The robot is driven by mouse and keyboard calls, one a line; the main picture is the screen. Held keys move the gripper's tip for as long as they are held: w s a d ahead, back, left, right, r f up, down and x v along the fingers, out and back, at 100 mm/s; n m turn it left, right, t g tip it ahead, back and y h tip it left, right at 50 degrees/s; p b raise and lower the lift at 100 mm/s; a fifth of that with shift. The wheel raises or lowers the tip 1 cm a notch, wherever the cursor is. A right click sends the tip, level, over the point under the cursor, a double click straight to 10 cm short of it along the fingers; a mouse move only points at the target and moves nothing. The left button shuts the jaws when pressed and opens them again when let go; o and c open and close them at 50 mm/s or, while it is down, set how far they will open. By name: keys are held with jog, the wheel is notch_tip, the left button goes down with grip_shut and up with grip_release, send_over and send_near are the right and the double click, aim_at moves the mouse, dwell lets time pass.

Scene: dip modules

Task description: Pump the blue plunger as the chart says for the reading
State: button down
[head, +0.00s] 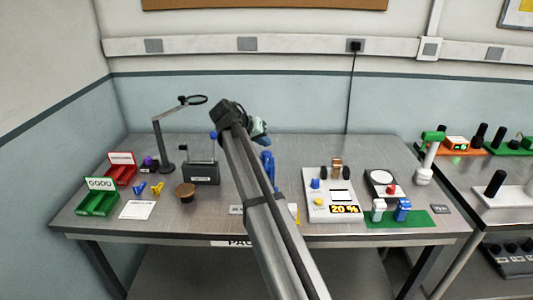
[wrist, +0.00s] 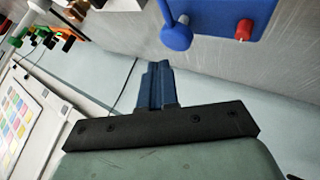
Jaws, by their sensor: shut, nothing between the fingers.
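My gripper (head: 260,128) is raised above the back middle of the table. In the wrist view its blue fingers (wrist: 155,86) are shut with nothing between them. A blue round knob (wrist: 176,37) and a blue block with a red knob (wrist: 243,29) show beyond the fingertips, apart from them. In the head view a blue upright thing (head: 267,163) stands just below my gripper, partly behind my arm; I cannot tell if it is the plunger. A white device (head: 317,185) has a display (head: 344,209) reading 20 %. A white card (head: 137,210) lies front left, its text too small to read.
Green (head: 97,202) and red (head: 121,172) bins stand at the left, near a magnifier lamp (head: 165,140) and a dark box (head: 202,174). A brown bowl (head: 185,191) is in front. A green mat (head: 413,220) with small devices lies right. My arm hides the table's middle.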

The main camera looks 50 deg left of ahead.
aim_at(264, 153)
jog(key=shift+r, duration=2.2)
dwell(0.9)
notch_tip(264, 153, up, 4)
jog(key=shift+f, duration=0.1)
dwell(0.4)
jog(key=shift+f, duration=4.4)
jog(key=shift+f, duration=0.2)
jog(key=shift+f, duration=0.25)
jog(key=shift+f, duration=0.2)
